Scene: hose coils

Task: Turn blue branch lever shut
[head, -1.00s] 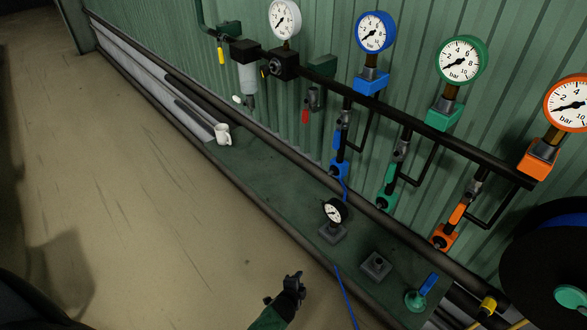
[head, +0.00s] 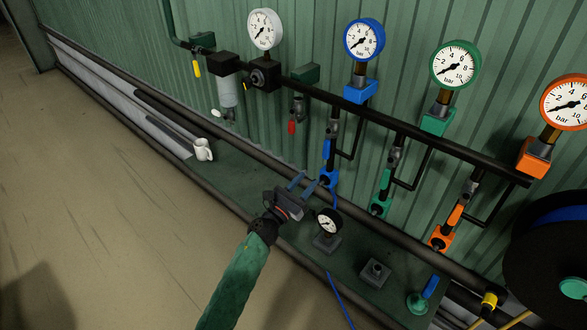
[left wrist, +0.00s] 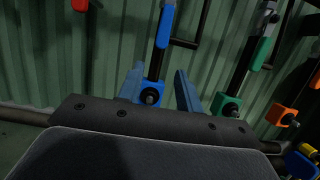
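The blue branch lever (head: 326,150) lies along its branch pipe, above a blue outlet block (head: 329,179), under the blue-rimmed gauge (head: 364,40). In the left wrist view the lever (left wrist: 165,27) shows at the top, with the blue outlet block (left wrist: 150,90) below it. My left gripper (head: 305,184) is open and empty. It is just left of and below the blue branch in the head view. In the wrist view its two fingers stand apart, with the outlet block appearing between them and the lever beyond the fingertips. My right gripper is not in view.
Green (head: 393,157) and orange (head: 455,215) levers hang on branches to the right; a red lever (head: 291,127) hangs to the left.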

